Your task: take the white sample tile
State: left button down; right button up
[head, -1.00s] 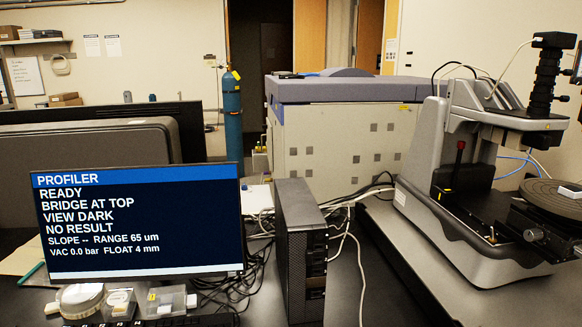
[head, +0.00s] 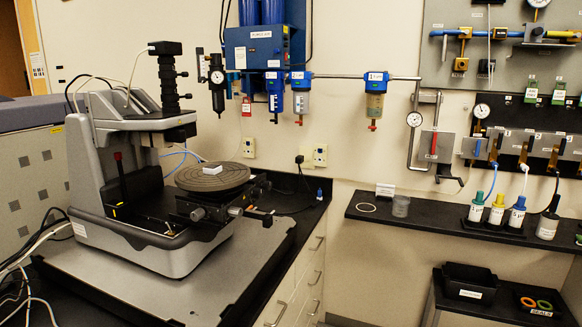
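The white sample tile (head: 212,169) is a small white block lying on the round dark stage (head: 228,181) of the profiler (head: 150,205). The stage sits to the right of the profiler's column, below and to the right of its black camera tube (head: 170,85). The tile's top and sides show, and nothing covers it. Neither of my grippers shows in the head view.
The profiler stands on a grey slab (head: 180,280) on a black bench. A black shelf (head: 440,220) at the right holds several bottles (head: 497,211) and a clear cup (head: 401,206). A black bin (head: 470,283) stands lower down. Regulators and gauges hang on the wall.

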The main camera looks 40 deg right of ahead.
aim_at(212, 169)
jog(key=z, duration=0.8)
jog(key=i+l, duration=0.15)
jog(key=l, duration=0.15)
jog(key=i+l, duration=0.1)
jog(key=l, duration=0.15)
